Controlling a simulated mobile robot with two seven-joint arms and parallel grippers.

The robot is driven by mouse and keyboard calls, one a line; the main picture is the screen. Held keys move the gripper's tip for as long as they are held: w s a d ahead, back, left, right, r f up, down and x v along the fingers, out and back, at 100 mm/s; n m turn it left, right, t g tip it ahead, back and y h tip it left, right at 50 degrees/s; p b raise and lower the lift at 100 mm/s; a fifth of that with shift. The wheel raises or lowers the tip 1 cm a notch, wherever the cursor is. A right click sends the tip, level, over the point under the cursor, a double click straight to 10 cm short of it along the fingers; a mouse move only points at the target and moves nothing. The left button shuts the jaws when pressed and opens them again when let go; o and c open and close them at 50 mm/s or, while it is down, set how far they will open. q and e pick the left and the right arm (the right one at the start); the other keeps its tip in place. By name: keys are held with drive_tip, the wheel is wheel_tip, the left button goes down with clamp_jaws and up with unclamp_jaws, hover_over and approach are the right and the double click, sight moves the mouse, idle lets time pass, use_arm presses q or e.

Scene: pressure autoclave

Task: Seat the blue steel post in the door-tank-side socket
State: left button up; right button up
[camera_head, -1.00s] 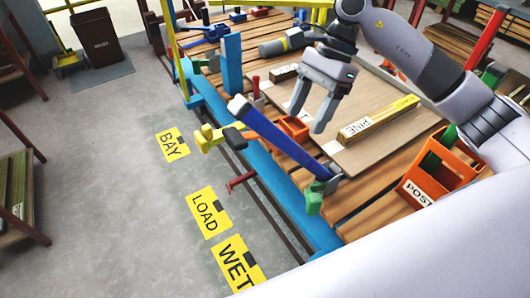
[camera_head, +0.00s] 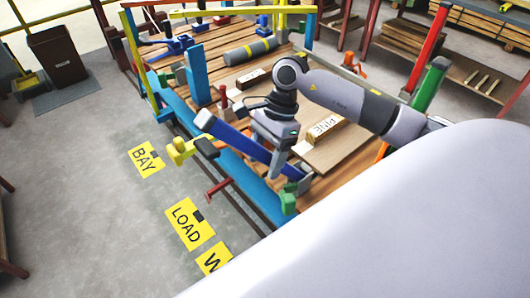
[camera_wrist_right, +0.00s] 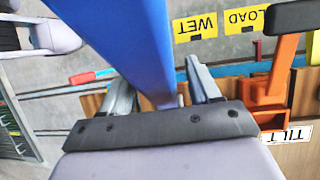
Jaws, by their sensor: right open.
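The blue steel post (camera_head: 231,142) leans at a slant along the near left edge of the slatted bench. Its upper end is near a yellow-and-black handle and its lower end is by a grey bracket with a green block (camera_head: 288,203). Which fitting is the door-tank-side socket is not clear. My left gripper is out of view.
An upright light blue post (camera_head: 196,78) stands farther along the bench edge. A yellow-and-black handle (camera_head: 188,150) and a red handle (camera_head: 218,188) stick out over the floor. A PINE-labelled wood block (camera_head: 325,128) lies beyond my gripper. An orange holder (camera_wrist_right: 284,75) shows in the wrist view.

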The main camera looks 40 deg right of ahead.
clamp_jaws()
